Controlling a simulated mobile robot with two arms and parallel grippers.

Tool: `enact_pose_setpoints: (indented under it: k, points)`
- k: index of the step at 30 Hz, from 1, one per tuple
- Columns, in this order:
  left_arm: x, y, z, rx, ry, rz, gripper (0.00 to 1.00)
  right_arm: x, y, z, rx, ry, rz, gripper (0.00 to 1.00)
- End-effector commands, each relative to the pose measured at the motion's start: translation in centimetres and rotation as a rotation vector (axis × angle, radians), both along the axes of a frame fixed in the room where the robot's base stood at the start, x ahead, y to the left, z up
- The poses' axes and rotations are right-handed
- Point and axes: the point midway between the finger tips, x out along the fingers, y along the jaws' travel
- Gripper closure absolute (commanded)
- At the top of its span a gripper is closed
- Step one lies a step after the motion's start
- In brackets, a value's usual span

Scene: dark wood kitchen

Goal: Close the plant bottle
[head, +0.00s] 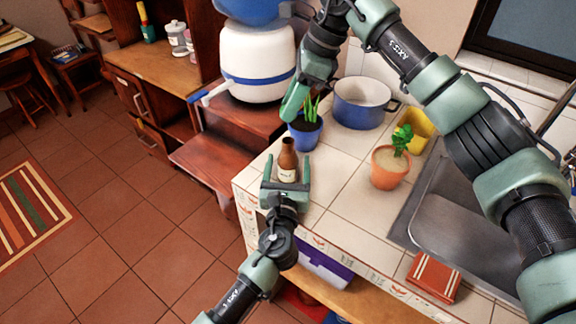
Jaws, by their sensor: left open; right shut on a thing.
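A brown bottle (288,160) with a pale label stands upright on the white tiled counter (331,183), near its left edge. Its narrow mouth at the top looks dark, with no cap on it. My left gripper (287,168) is open, with one finger on each side of the bottle's lower part; I cannot tell whether they touch it. My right gripper (291,104) is above and behind the bottle, in front of a green plant in a blue pot (305,134). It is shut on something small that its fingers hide.
A green plant in an orange pot (389,168), a blue-and-white pot (362,103) and a yellow container (416,127) stand behind and right of the bottle. The sink (455,225) is at the right. A striped red packet (434,277) lies near the counter's front.

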Motion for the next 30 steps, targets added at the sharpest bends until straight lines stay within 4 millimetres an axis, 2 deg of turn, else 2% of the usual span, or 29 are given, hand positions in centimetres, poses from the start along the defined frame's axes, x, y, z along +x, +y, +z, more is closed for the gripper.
enact_pose_setpoints:
  k: [2, 9, 10, 17, 25, 30]
  points:
    - [0.0, 0.0, 0.0, 0.000, 0.000, 0.000, 0.28, 0.0, 0.0, 0.0, 0.000, 0.000, 0.000, 1.00]
    - [0.0, 0.0, 0.0, 0.000, 0.000, 0.000, 0.95, 0.0, 0.0, 0.0, 0.000, 0.000, 0.000, 1.00]
    - [0.0, 0.0, 0.0, 0.000, 0.000, 0.000, 1.00, 0.0, 0.0, 0.0, 0.000, 0.000, 0.000, 1.00]
    - [0.0, 0.0, 0.0, 0.000, 0.000, 0.000, 1.00, 0.0, 0.0, -0.5, 0.000, 0.001, 0.000, 1.00]
    - [0.0, 0.0, 0.0, 0.000, -0.001, 0.000, 1.00, -0.1, 0.0, -4.2, 0.004, 0.000, -0.001, 1.00]
    - [0.0, 0.0, 0.0, 0.000, 0.000, 0.000, 1.00, -0.1, 0.0, -5.0, 0.007, -0.003, 0.000, 1.00]
